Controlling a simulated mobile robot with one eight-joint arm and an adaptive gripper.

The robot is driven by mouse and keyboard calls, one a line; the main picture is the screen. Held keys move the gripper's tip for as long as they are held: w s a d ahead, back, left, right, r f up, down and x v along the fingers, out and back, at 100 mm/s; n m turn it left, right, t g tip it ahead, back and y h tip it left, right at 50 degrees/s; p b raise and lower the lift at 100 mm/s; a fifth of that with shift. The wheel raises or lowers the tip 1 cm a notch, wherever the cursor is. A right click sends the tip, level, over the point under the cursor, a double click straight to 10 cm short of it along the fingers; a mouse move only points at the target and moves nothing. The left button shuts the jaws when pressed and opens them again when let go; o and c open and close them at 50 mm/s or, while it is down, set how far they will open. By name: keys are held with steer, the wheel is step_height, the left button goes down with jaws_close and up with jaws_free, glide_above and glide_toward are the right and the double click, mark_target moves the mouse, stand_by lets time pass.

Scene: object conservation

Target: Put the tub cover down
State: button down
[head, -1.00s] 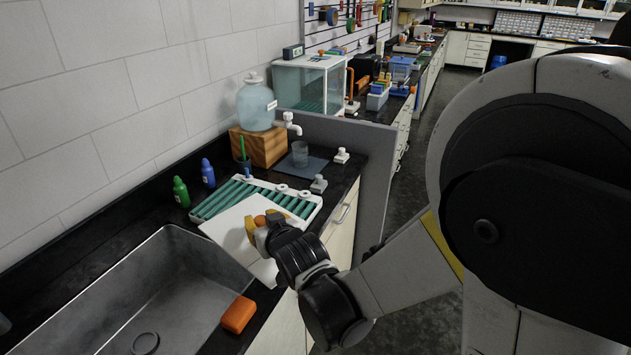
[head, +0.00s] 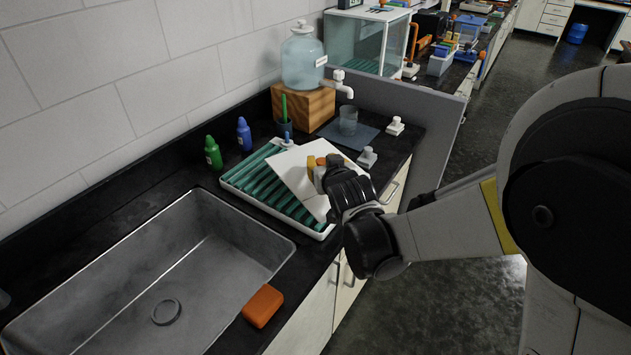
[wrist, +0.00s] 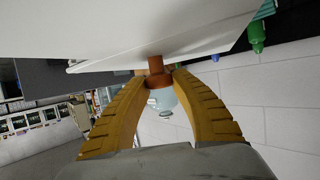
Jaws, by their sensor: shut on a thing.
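The tub cover (head: 300,180) is a flat white panel with an orange-brown knob. My gripper (head: 318,165) is shut on that knob. In the wrist view, the ridged yellow fingers (wrist: 160,85) close around the knob (wrist: 156,72), and the cover's white face (wrist: 120,25) fills the top. The cover is held tilted over the right part of a white tray with green ridges (head: 245,183). It hides much of that part. I cannot tell whether its edge touches the tray.
A sink (head: 150,275) lies left of the tray, with an orange block (head: 262,306) on its front rim. Green (head: 213,153) and blue (head: 244,134) bottles stand behind the tray. A glass jar (head: 303,62) on a wooden block (head: 304,106) and a beaker (head: 348,120) stand further back.

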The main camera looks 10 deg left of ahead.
steer(key=shift+w+a+f, duration=0.15)
steer(key=shift+a+f, duration=0.4)
steer(key=shift+a, duration=0.35)
steer(key=shift+f+b, duration=1.2)
steer(key=shift+f, duration=0.8)
steer(key=shift+f, duration=0.1)
steer(key=c, duration=1.2)
jaws_free()
steer(key=shift+o, duration=0.2)
